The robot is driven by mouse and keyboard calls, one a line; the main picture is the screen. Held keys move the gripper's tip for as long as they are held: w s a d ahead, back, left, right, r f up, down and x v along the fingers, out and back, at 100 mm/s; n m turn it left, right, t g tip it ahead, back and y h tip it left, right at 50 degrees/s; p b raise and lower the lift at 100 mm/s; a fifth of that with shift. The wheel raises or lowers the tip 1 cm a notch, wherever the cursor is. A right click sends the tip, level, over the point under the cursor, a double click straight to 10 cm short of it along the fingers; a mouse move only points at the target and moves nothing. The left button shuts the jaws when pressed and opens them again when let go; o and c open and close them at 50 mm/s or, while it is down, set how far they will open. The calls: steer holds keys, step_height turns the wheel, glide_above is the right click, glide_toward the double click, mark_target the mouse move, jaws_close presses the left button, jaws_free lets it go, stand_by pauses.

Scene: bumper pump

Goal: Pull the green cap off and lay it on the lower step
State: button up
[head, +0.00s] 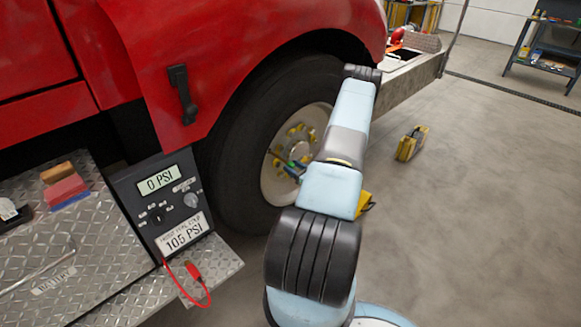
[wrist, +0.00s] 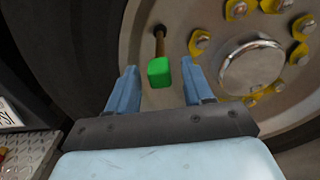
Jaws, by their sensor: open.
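The green cap (wrist: 159,72) sits on the end of a brown valve stem (wrist: 159,42) that comes out of the wheel (wrist: 140,25). In the wrist view my gripper (wrist: 159,68) is open, with one blue finger on each side of the cap. Gaps show between the cap and both fingers; I cannot tell how deep the cap is between them. In the head view my arm reaches to the wheel and partly hides it. The lower step (head: 218,268) is a diamond-plate ledge at the lower left, below the gauge panel.
The gauge panel (head: 160,205) reads 0 PSI, with a red clip and cable (head: 195,275) hanging onto the lower step. The upper diamond-plate step (head: 85,240) carries blocks (head: 65,187). The red fender (head: 230,50) overhangs the tire (head: 235,150). A yellow chock (head: 411,143) stands on the floor.

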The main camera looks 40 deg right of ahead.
stand_by(0.7)
jaws_close()
stand_by(0.3)
steer(key=shift+s, duration=0.25)
steer(key=shift+s+d, duration=0.15)
steer(key=shift+s, duration=1.25)
steer(key=shift+s+d, duration=0.1)
steer(key=shift+s, duration=1.3)
